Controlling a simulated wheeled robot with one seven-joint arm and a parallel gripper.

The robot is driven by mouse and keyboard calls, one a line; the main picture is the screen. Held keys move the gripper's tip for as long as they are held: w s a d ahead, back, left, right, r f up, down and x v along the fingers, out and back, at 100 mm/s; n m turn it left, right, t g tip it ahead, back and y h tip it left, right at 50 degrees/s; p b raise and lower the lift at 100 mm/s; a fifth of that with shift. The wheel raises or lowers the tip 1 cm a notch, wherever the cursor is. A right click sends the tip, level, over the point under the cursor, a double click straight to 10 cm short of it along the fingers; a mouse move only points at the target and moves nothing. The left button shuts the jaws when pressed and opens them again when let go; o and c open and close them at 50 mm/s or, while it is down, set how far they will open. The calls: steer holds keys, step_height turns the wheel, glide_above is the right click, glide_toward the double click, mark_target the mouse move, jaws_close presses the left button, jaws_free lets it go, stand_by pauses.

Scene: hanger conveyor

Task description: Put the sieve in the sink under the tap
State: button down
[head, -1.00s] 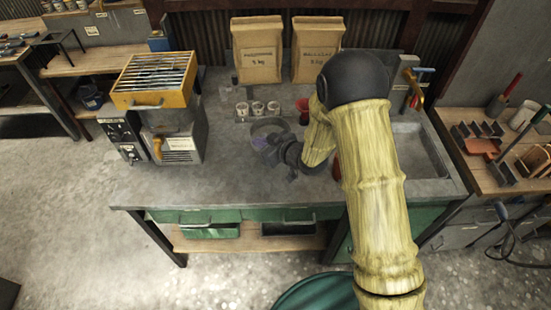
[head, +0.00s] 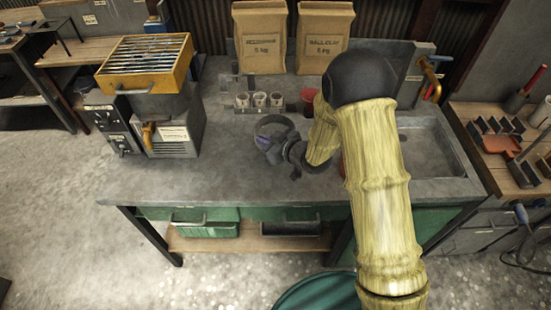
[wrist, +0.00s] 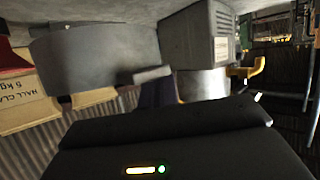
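The sieve (head: 276,117), a round grey ring, is over the worktop in front of the small cups. In the wrist view its curved grey wall (wrist: 85,55) fills the upper left. My gripper (head: 264,141) is at the sieve's near left rim and appears shut on it; the grip itself is partly hidden. The dark fingers (wrist: 155,85) show beside the wall in the wrist view. I cannot tell how high the sieve is. The sink (head: 428,150) is at the right of the bench, partly behind my arm. The brass tap (head: 430,72) with a blue handle stands at its back.
Several small cups (head: 259,99) stand behind the sieve, with a red cup (head: 308,97) to their right. Two paper bags (head: 260,40) stand at the back. A machine with a yellow top (head: 148,62) occupies the bench's left. The front middle of the worktop (head: 200,180) is clear.

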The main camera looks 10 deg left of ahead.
steer(key=shift+f+p, duration=0.6)
steer(key=shift+f, duration=2.3)
steer(key=shift+f, duration=0.1)
steer(key=shift+f+p, duration=0.5)
steer(key=shift+f, duration=1.5)
steer(key=shift+f, duration=0.15)
steer(key=c, duration=1.6)
jaws_free()
steer(key=shift+c, duration=0.2)
